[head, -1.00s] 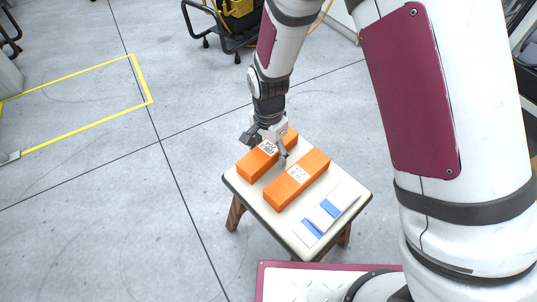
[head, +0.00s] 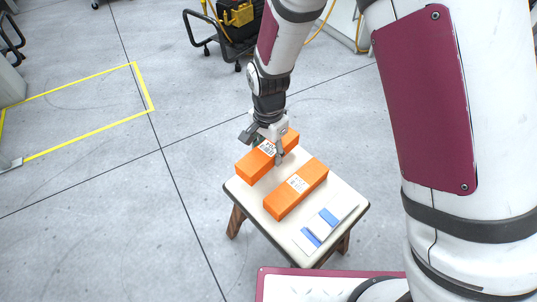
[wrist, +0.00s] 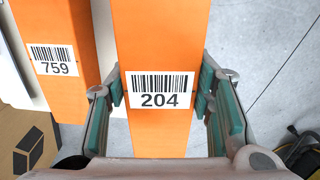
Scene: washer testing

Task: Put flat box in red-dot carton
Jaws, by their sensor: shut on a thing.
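My gripper (head: 263,146) is shut on the far orange box (head: 246,168) on the stool. In the wrist view the fingers (wrist: 162,95) stand on both sides of this orange box, whose label reads 204 (wrist: 160,91). It is a long box, and I cannot tell whether it is off the stool. A low white-and-blue flat item (head: 325,222) lies on the stool's near right part, apart from my gripper. A brown carton (wrist: 22,140) with a black box mark shows at the wrist view's lower left. No red dot shows on its visible part.
A second orange box (head: 296,190) lies beside the held one; its label reads 759 (wrist: 53,60). The small stool (head: 345,200) has a pale top and wooden legs. A black cart (head: 225,40) stands behind. The floor left of the stool is clear.

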